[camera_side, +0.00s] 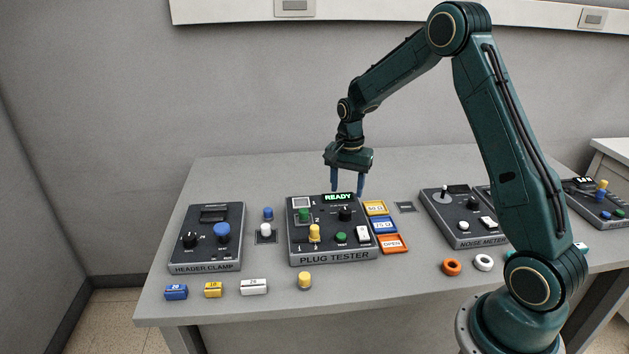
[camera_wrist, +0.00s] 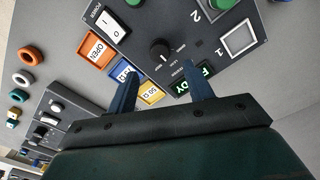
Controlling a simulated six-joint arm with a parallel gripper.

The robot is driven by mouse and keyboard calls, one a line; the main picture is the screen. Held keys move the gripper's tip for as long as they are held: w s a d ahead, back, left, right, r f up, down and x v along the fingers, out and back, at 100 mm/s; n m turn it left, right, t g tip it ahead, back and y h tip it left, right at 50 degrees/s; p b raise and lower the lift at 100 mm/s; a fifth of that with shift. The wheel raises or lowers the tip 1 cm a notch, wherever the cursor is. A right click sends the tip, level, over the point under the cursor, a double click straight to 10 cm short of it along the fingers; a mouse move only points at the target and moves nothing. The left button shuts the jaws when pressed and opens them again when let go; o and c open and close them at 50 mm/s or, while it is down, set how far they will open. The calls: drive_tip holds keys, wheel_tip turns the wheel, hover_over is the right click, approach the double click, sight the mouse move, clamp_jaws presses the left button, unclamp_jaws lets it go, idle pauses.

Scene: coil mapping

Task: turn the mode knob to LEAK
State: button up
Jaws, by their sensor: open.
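The plug tester (camera_side: 318,257) is a dark box in the middle of the table with a lit green READY display (camera_side: 338,197). Its only visible knob, a black knob (camera_side: 345,214), sits below the display; it shows in the wrist view (camera_wrist: 160,52) with a pale pointer mark. Small labels ring the knob, too small to read surely. My gripper (camera_side: 347,192) is open and empty, pointing down above the rear edge of the tester. In the wrist view the fingertips (camera_wrist: 160,74) are on either side of the knob's line, apart from it. Nothing hides the knob there.
A yellow plug (camera_side: 314,233) and green plug (camera_side: 304,215) stand on the tester's left; a white rocker switch (camera_side: 362,234) is right of it.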

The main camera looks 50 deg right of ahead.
wheel_tip(320, 180, up, 7)
idle(0.3)
idle(0.4)
drive_tip(key=s+a+r+n+t, duration=0.3)
drive_tip(key=s+a+r+n, duration=0.4)
drive_tip(key=s+a+r, duration=0.45)
drive_tip(key=s+a+n+t, duration=0.1)
drive_tip(key=s+a+n, duration=0.1)
drive_tip(key=s, duration=0.3)
drive_tip(key=s+a+n, duration=0.2)
drive_tip(key=s+n, duration=0.1)
drive_tip(key=s, duration=0.2)
drive_tip(key=s+a+r+n+t, duration=0.1)
drive_tip(key=s+a+n, duration=0.1)
drive_tip(key=s, duration=0.3)
drive_tip(key=shift+n+t, duration=0.3)
drive_tip(key=shift+n, duration=0.2)
